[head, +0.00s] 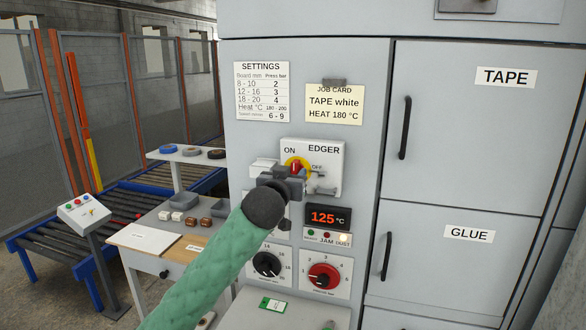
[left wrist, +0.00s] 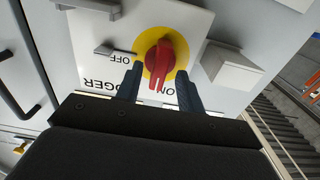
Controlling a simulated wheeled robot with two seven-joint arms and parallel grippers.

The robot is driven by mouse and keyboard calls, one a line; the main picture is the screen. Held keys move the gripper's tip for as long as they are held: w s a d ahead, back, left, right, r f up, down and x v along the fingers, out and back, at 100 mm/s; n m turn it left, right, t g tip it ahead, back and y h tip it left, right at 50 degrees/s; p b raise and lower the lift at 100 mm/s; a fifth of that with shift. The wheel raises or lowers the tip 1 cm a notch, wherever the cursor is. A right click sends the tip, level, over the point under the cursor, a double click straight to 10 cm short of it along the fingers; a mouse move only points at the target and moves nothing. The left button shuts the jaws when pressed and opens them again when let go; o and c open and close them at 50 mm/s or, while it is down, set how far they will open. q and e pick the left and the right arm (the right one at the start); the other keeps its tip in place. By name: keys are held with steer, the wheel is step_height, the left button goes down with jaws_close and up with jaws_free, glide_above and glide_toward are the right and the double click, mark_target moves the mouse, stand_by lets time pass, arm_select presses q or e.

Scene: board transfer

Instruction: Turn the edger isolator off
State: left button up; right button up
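The edger isolator is a white plate (head: 330,160) marked ON, OFF and EDGER, on the grey cabinet front. Its red knob (head: 296,165) sits on a yellow disc, partly hidden by my left gripper (head: 289,178). In the left wrist view, upside down, the red knob (left wrist: 160,63) has its near end by the ON label; OFF lies to its upper left. The left gripper's fingers (left wrist: 160,88) are apart, one on each side of the knob's near end, with gaps showing. Contact cannot be told. My right gripper is not in view.
A white box-like part (left wrist: 228,68) juts out beside the plate. Below are a temperature display (head: 328,217), a black dial (head: 267,264) and a red dial (head: 323,276). Cupboard doors with handles (head: 405,128) stand right. A workbench (head: 150,243) and roller conveyor (head: 62,252) are left.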

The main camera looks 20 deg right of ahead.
arm_select(q)
steer(key=shift+w+d, duration=0.45)
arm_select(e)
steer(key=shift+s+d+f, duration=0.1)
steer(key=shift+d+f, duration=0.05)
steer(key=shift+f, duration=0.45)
arm_select(q)
steer(key=shift+c, duration=0.2)
jaws_close()
